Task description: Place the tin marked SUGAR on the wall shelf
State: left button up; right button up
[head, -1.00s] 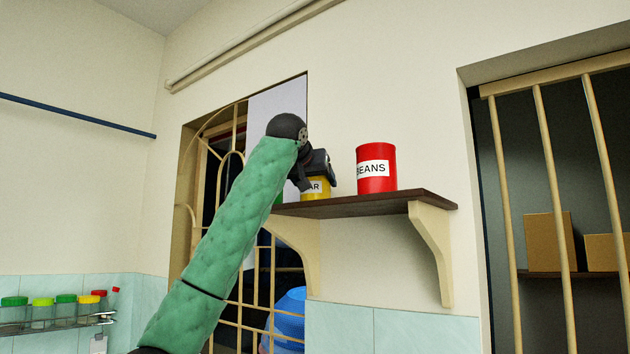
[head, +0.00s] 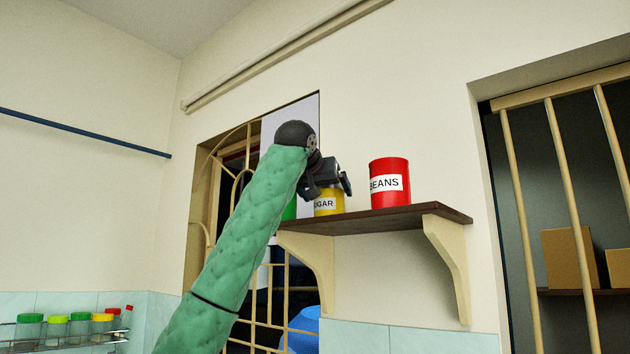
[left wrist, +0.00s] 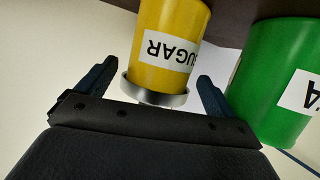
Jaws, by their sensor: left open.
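The yellow SUGAR tin (head: 328,203) stands on the left part of the wall shelf (head: 375,222), its label partly covered by my gripper in the head view. My left gripper (head: 328,188) is open at the top of this tin. In the left wrist view the SUGAR tin (left wrist: 172,48) appears upside down, with its metal rim towards the gripper and its base at the dark shelf. The fingers of my left gripper (left wrist: 156,72) are spread on either side of the rim, with gaps showing. My right gripper is in neither view.
A red BEANS tin (head: 389,183) stands on the shelf right of the SUGAR tin. A green tin (left wrist: 272,80) is close on its other side, mostly hidden in the head view. A barred window (head: 225,170) lies behind my left arm. A spice rack (head: 65,335) is low at left.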

pick_arm(q)
jog(key=b+v, duration=0.3)
jog(key=v, duration=0.6)
jog(key=shift+b, duration=0.3)
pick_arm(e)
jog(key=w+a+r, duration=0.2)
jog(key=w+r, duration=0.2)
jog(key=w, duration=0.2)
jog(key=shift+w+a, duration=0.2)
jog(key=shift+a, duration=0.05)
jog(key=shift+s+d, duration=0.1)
